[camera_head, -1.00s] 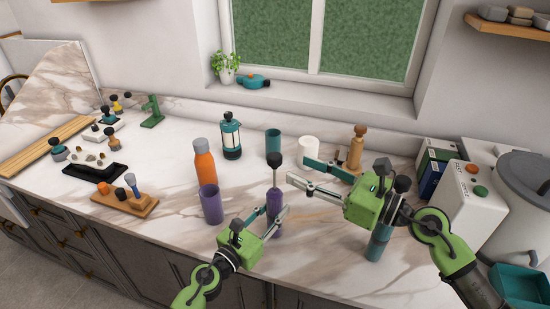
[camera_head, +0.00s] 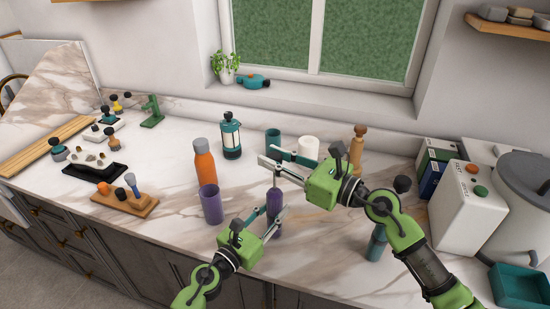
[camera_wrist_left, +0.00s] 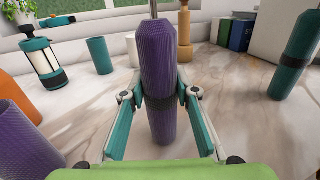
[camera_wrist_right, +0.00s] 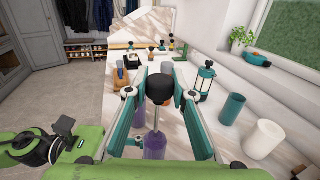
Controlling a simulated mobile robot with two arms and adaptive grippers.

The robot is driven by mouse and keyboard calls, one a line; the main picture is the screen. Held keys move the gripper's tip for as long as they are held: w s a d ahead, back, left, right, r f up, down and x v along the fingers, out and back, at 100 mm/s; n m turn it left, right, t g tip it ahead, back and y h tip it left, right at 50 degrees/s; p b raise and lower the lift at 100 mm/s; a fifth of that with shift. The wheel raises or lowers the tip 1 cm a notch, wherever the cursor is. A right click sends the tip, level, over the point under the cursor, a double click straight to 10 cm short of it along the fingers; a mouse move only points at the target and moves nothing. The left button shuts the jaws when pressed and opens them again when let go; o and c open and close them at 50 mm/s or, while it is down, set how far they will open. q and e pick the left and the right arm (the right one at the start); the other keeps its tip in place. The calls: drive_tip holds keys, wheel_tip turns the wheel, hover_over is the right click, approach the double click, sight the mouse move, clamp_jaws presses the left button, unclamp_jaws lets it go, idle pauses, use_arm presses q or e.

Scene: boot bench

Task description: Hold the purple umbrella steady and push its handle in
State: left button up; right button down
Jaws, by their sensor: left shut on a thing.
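The purple umbrella (camera_head: 275,203) stands upright on the counter. My left gripper (camera_head: 268,213) is shut on its purple body, one finger at each side, as the left wrist view shows on the umbrella (camera_wrist_left: 158,60). A thin metal shaft (camera_wrist_right: 155,118) rises from the body to the black handle (camera_wrist_right: 159,88), so the handle is out. My right gripper (camera_head: 265,156) is level with the handle, its fingers open on either side of it in the right wrist view. In the head view that gripper mostly hides the handle; whether a finger touches it I cannot tell.
A purple cup (camera_head: 211,206) and orange bottle (camera_head: 204,163) stand left of the umbrella. A lantern (camera_head: 231,138), teal cup (camera_head: 273,143), white cup (camera_head: 308,148) and wooden mill (camera_head: 356,150) stand behind. A teal cylinder (camera_head: 376,245) stands at right, near my right arm.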

sight(275, 190)
drive_tip(key=shift+d+f, duration=0.1)
drive_tip(key=shift+f, duration=3.7)
drive_tip(key=c, duration=1.7)
unclamp_jaws()
drive_tip(key=shift+f, duration=0.1)
drive_tip(key=v, duration=1.2)
use_arm(q)
drive_tip(key=o, duration=1.4)
drive_tip(key=shift+c, duration=0.2)
